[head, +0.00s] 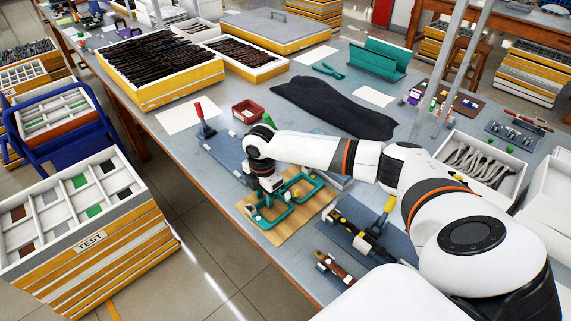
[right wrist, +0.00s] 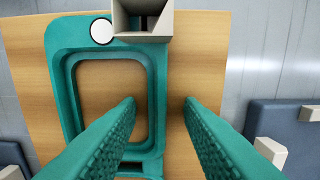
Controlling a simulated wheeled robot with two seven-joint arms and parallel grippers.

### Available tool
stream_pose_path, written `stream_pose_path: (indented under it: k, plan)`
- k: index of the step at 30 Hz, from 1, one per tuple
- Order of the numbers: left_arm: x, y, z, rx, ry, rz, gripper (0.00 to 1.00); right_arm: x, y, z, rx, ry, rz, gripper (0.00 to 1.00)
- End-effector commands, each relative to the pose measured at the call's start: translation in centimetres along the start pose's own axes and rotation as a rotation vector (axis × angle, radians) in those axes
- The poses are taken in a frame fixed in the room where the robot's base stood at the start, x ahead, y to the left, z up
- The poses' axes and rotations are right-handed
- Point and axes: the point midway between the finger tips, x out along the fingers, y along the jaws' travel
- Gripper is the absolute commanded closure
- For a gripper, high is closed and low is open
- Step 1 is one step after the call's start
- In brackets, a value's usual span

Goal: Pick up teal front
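The teal front (head: 289,212) lies flat on a light wooden board (head: 317,211), with two rounded openings showing. It also shows in the right wrist view (right wrist: 58,75), where one opening is seen whole. My right gripper (head: 267,197) points down over the front in the head view and hides part of it. In the right wrist view its textured teal fingers (right wrist: 160,102) are apart. One fingertip appears over the opening and the other outside the rim, with the rim's side bar between them in the picture. The height of the fingertips above the board is unclear. My left gripper is out of view.
Blue mats flank the board; the right one (head: 345,240) holds tools, including a yellow-handled one (head: 387,212). A red tray (head: 247,111) and black cloth (head: 335,105) lie farther back. A pale block-like fixture (right wrist: 142,22) stands at the front's edge.

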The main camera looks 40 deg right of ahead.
Motion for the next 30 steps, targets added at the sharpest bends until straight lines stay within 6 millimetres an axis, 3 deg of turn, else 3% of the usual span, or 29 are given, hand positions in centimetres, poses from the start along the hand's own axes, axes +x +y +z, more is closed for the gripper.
stream_pose_path:
  k: [1, 7, 19, 30]
  plan:
    - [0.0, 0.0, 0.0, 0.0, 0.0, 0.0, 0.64, 0.0, 0.0, 0.0, 0.0, 0.0, 0.0, 0.66]
    - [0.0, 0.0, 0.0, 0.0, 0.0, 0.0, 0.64, 0.0, 0.0, 0.0, 0.0, 0.0, 0.0, 0.99]
    - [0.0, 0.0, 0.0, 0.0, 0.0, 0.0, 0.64, -0.6, -0.1, 0.0, 0.001, 0.0, -0.001, 1.0]
    - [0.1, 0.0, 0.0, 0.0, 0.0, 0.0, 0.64, -7.4, -0.1, 0.0, 0.0, 0.0, -0.004, 1.0]
